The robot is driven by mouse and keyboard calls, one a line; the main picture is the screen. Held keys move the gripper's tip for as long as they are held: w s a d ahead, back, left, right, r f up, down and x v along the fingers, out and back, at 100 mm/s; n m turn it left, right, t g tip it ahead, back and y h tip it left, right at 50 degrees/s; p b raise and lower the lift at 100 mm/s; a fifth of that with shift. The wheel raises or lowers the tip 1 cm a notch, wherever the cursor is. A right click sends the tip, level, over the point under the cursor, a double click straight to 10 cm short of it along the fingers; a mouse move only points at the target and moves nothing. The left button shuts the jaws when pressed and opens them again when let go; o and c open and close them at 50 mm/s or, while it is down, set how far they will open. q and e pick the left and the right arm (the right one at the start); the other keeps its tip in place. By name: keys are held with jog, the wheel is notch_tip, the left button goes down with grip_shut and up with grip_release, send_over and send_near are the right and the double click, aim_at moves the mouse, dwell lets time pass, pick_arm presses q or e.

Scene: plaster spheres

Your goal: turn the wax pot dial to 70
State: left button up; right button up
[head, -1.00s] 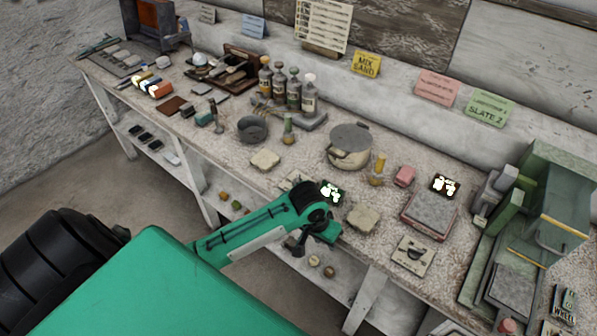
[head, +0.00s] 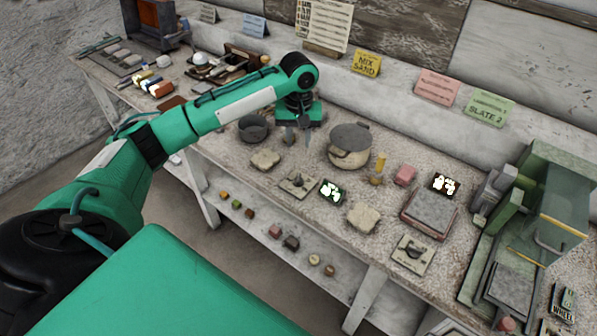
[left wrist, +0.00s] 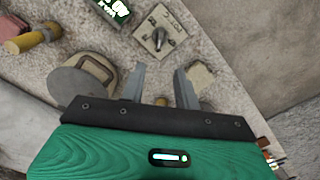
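The wax pot (head: 347,158), cream with a grey lid, stands mid-table; its lid also shows in the left wrist view (left wrist: 72,92). A square dial plate with a dark knob (head: 297,183) lies in front of it, beside a small lit green display (head: 332,191) whose digits I cannot read. In the left wrist view the dial (left wrist: 160,36) is beyond the fingertips. My left gripper (head: 297,142) points down between the pot and a dark bowl, behind the dial. Its fingers (left wrist: 160,72) are apart with nothing between them. My right gripper is not in view.
A second knob plate (head: 413,254) lies at the front right, near a scale (head: 430,213). Pale slabs (head: 265,159) flank the dial.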

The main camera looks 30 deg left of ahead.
aim_at(298, 176)
pick_arm(q)
notch_tip(298, 176, down, 13)
jog(key=shift+f+p, duration=0.15)
jog(key=shift+p, duration=0.85)
grip_shut()
